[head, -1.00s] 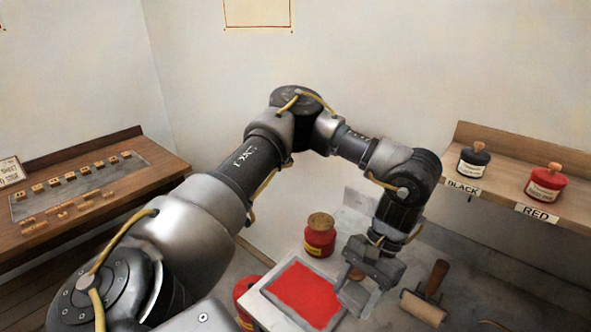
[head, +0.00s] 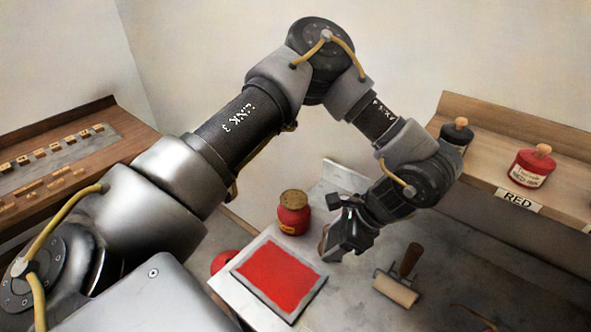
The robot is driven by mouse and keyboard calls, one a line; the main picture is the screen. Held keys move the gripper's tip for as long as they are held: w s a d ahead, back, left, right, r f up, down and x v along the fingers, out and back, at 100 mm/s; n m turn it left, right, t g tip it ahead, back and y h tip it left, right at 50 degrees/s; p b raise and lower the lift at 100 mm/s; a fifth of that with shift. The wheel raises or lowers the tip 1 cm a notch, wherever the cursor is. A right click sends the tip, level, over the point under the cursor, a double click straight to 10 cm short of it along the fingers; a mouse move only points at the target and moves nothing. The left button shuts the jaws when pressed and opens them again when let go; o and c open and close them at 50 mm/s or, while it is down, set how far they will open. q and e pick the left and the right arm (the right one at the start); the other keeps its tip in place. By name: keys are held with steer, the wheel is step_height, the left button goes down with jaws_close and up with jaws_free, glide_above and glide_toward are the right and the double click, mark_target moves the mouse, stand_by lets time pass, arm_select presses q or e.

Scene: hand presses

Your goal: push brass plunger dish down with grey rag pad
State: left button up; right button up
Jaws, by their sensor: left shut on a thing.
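A red can (head: 292,218) stands behind the red ink slab in the head view. Its round brass plunger dish (head: 293,198) sits on top and is in full view. My left gripper (head: 338,240) is tilted to the right of the can, apart from it and near the slab's right corner. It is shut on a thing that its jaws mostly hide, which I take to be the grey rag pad. The pad's shape cannot be made out. My right gripper is not in view.
A framed slab with red ink (head: 281,276) lies in front of the can. A roller with a wooden handle (head: 397,287) lies to the right. A shelf (head: 497,160) holds black and red bottles. A wooden type bench (head: 80,182) stands at left.

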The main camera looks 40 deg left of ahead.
arm_select(q)
steer(key=w+a+m+t, duration=0.4)
steer(key=m+t, duration=0.3)
steer(key=m, duration=0.7)
step_height(320, 180, up, 3)
steer(key=m+h+p, duration=0.2)
steer(key=m+h, duration=0.7)
steer(key=m, duration=0.9)
glide_above(298, 199)
steer(key=shift+s+a+r+m, duration=0.2)
steer(key=shift+s+a+m, duration=0.15)
steer(key=shift+a, duration=0.1)
steer(key=shift+f+b, duration=0.1)
steer(key=shift+b, duration=0.2)
step_height(298, 199, down, 6)
steer(key=b, duration=0.5)
steer(key=shift+s+f+b, duration=0.15)
steer(key=shift+f+b, duration=0.85)
